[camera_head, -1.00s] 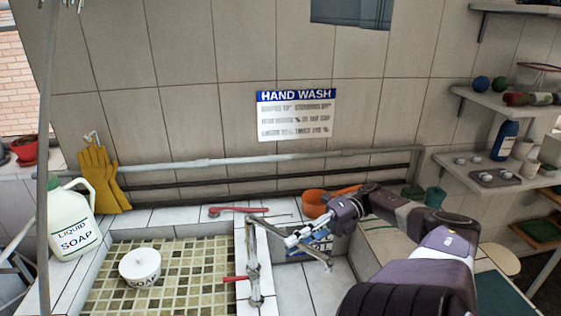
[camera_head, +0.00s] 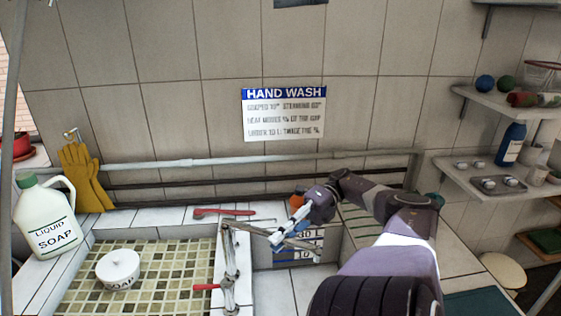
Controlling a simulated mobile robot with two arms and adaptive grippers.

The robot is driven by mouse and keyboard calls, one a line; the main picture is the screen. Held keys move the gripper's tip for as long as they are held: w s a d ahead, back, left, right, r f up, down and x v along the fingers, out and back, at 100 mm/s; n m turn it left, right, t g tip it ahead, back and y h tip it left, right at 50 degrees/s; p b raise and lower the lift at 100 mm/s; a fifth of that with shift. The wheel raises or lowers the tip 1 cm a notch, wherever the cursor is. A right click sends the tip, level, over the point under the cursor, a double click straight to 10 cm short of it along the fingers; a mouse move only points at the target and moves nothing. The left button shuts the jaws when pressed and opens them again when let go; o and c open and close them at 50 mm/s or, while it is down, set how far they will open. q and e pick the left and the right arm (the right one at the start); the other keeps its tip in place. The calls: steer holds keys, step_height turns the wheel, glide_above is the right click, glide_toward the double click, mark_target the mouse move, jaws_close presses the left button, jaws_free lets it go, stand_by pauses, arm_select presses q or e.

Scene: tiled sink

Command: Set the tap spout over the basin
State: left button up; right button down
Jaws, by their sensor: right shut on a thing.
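The tap (camera_head: 229,268) stands on the white tiled divider at the right edge of the mosaic-floored basin (camera_head: 185,262). Its thin metal spout (camera_head: 250,229) runs from the top of the post to the right, away from the mosaic floor and over the white tiled area. A red lever (camera_head: 206,287) sticks out left from the post. My right gripper (camera_head: 280,236) is shut on the spout, partway along it; the fingers hide the exact contact. My left gripper is not in view.
A liquid soap jug (camera_head: 47,218) and yellow gloves (camera_head: 86,178) are at the left. A red-handled tool (camera_head: 222,213) lies on the back ledge. An orange pot (camera_head: 297,199) is mostly hidden behind my gripper.

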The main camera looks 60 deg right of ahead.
steer(key=c, duration=1.9)
jaws_free()
